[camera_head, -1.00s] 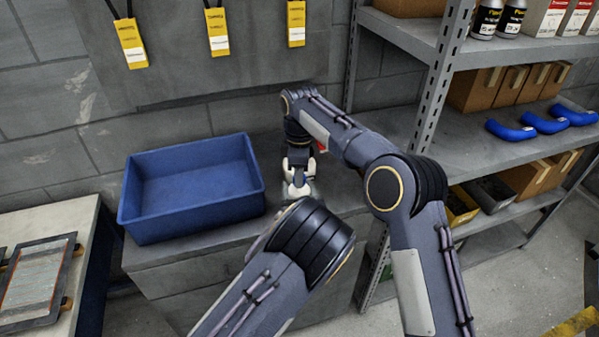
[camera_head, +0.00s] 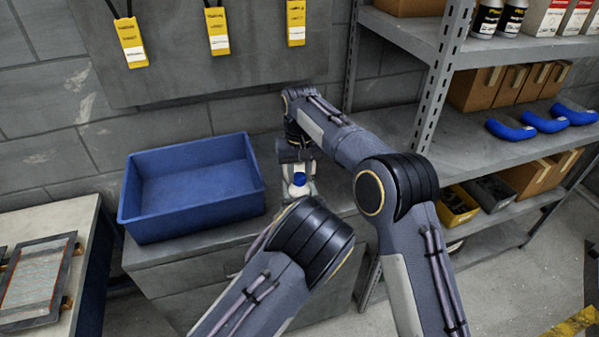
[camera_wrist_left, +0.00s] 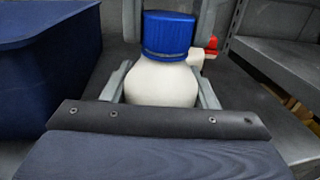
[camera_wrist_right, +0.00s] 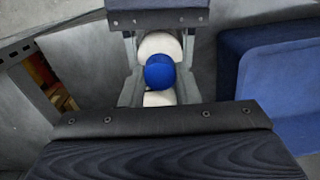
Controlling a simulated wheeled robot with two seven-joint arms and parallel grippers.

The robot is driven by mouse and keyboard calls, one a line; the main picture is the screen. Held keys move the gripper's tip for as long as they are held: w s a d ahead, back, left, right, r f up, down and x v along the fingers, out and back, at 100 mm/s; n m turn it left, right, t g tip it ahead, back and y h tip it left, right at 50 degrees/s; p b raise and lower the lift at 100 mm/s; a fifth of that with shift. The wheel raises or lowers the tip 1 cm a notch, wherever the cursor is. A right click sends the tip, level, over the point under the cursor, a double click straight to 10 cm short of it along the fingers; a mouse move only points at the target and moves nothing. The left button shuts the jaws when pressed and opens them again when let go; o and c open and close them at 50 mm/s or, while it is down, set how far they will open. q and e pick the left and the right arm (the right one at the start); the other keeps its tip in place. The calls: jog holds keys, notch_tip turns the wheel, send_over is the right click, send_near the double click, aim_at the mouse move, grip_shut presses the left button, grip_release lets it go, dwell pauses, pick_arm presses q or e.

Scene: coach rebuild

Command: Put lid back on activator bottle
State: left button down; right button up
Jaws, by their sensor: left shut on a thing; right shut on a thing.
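The white activator bottle (camera_wrist_left: 162,84) stands between the fingers of my left gripper (camera_wrist_left: 162,90), which is shut on it. The blue lid (camera_wrist_left: 168,36) sits at the bottle's top, upright in the left wrist view; I cannot tell whether it is seated. My right gripper (camera_wrist_right: 159,80) is shut on the lid, its fingers on either side. The lid shows from above in the right wrist view (camera_wrist_right: 159,73), with white above and below it. In the head view the lid (camera_head: 299,179) is small, and my left forearm hides much of the left gripper.
A blue bin (camera_head: 192,188) stands left of the bottle on the grey bench (camera_head: 240,238). A small white part with a red tip (camera_wrist_left: 211,43) shows behind the lid. Metal shelving (camera_head: 432,110) with boxes stands at the right. A grey wall board is behind.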

jog(key=o, duration=1.2)
jog(key=shift+c, duration=0.2)
jog(key=shift+r, duration=0.1)
notch_tip(320, 180, up, 7)
jog(key=shift+r, duration=0.15)
pick_arm(q)
jog(key=shift+c, duration=2.4)
grip_release()
jog(key=s+b, duration=0.1)
jog(key=s, duration=0.2)
jog(key=s+d+b, duration=0.1)
jog(key=s, duration=0.2)
jog(key=shift+s+d+f, duration=0.1)
jog(key=shift+s+d, duration=0.05)
jog(key=shift+s, duration=0.25)
pick_arm(e)
notch_tip(320, 180, down, 2)
pick_arm(q)
jog(key=shift+s, duration=0.45)
